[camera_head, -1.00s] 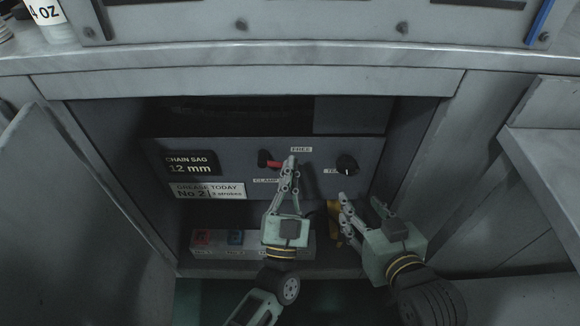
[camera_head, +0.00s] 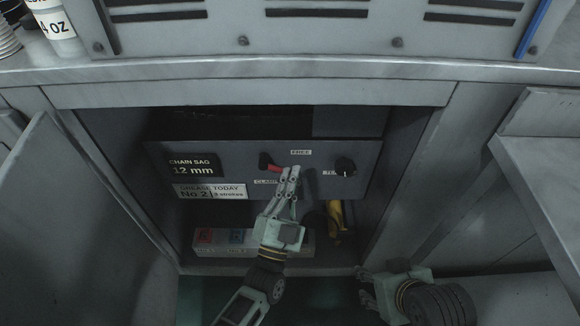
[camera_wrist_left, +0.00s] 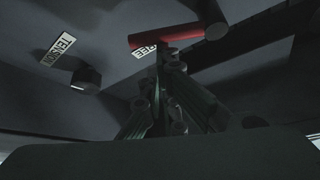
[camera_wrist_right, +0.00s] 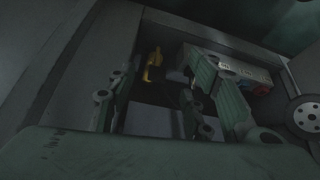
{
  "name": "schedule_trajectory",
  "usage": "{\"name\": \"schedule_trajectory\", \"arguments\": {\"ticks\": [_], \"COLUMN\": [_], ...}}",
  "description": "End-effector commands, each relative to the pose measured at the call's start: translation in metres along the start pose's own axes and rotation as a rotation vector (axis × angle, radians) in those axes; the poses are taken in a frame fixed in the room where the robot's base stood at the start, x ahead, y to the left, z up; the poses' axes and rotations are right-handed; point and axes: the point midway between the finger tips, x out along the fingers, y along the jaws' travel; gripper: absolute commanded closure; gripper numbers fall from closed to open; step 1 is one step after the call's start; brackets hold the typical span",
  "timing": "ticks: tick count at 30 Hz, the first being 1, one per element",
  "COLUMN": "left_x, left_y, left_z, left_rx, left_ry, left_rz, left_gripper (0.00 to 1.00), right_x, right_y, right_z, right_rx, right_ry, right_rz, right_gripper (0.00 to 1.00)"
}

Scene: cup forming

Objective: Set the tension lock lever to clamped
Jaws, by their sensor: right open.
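The tension lock lever has a black hub and a red handle (camera_head: 272,167), on the grey panel (camera_head: 230,150) inside the cabinet. The handle points right and slightly down, between the FREE label (camera_head: 301,152) above and the partly covered CLAMP label (camera_head: 265,182) below. My left gripper (camera_head: 290,172) is just right of the handle's end, its fingertips close together with nothing seen between them. In the left wrist view the red handle (camera_wrist_left: 175,36) lies just beyond the fingertips (camera_wrist_left: 168,64); contact cannot be told. My right gripper (camera_head: 366,286) is open and empty, low at the cabinet's front right.
A black knob (camera_head: 345,166) sits on the panel to the right. A yellow object (camera_head: 336,220) and a long box (camera_head: 210,240) are below the panel. The open door (camera_head: 70,200) stands left, and a grey ledge (camera_head: 545,180) juts out right.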

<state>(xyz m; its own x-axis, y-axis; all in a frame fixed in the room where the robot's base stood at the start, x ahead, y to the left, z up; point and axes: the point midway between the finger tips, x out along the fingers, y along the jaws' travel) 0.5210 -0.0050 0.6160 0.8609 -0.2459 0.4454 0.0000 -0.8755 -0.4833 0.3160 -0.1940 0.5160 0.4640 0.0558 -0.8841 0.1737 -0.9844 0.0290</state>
Motion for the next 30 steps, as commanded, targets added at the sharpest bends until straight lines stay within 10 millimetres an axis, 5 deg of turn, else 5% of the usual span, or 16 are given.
{"name": "schedule_trajectory", "arguments": {"ticks": [3,12,20,30], "left_x": [-0.002,-0.009,-0.015,-0.025], "left_y": [0.001,0.005,0.005,0.003], "left_z": [0.004,0.015,0.026,0.044], "left_rx": [0.075,0.25,0.425,0.686], "left_ry": [-0.005,-0.005,-0.006,-0.004], "left_rz": [0.047,0.149,0.253,0.406], "left_gripper": [1.0,1.0,1.0,1.0], "right_x": [-0.017,-0.033,0.04,0.117], "right_y": [0.005,0.005,0.002,-0.003], "right_z": [0.043,0.031,0.053,0.109], "right_rx": [0.007,0.006,0.003,-0.006], "right_ry": [-0.189,-0.178,-0.22,-0.267], "right_rz": [0.009,0.008,0.0,-0.009], "right_gripper": [0.53,0.53,0.53,0.53]}}
